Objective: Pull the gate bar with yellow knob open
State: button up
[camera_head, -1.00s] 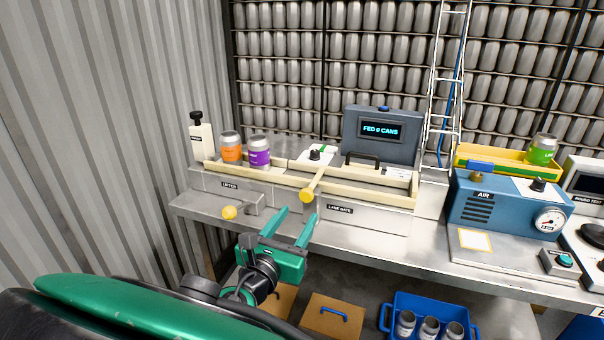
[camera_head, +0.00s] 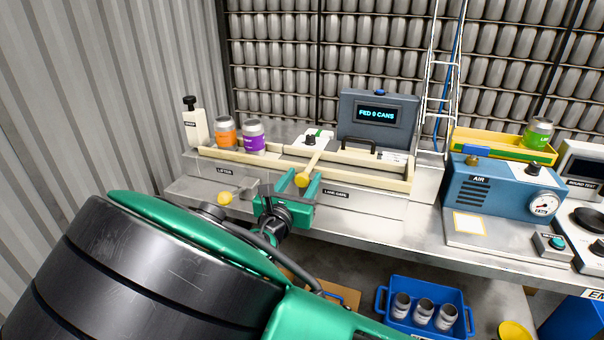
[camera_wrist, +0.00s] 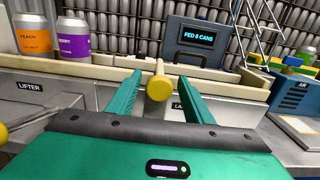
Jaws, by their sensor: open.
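The lane gate bar is a cream rod ending in a yellow knob (camera_head: 302,180) that points toward me from the machine's front rail, above the "LANE GATE" label. In the wrist view the knob (camera_wrist: 159,89) sits between my two green fingers, nearer the left one, with a gap on each side. My gripper (camera_head: 298,181) is open, its fingers on either side of the knob and bar. The fingers reach forward toward the machine's front face. Contact with the knob does not show.
A second yellow knob (camera_head: 225,198) sticks out at the lifter, left of my gripper. An orange can (camera_head: 225,131) and a purple can (camera_head: 252,136) stand in the railed lane (camera_head: 360,178). A blue crate (camera_head: 383,302) with cans is below right.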

grip_shut()
jog(key=v, duration=1)
jog(key=shift+s, duration=0.2)
jog(key=shift+a, duration=0.2)
grip_release()
jog(key=shift+s, duration=0.15)
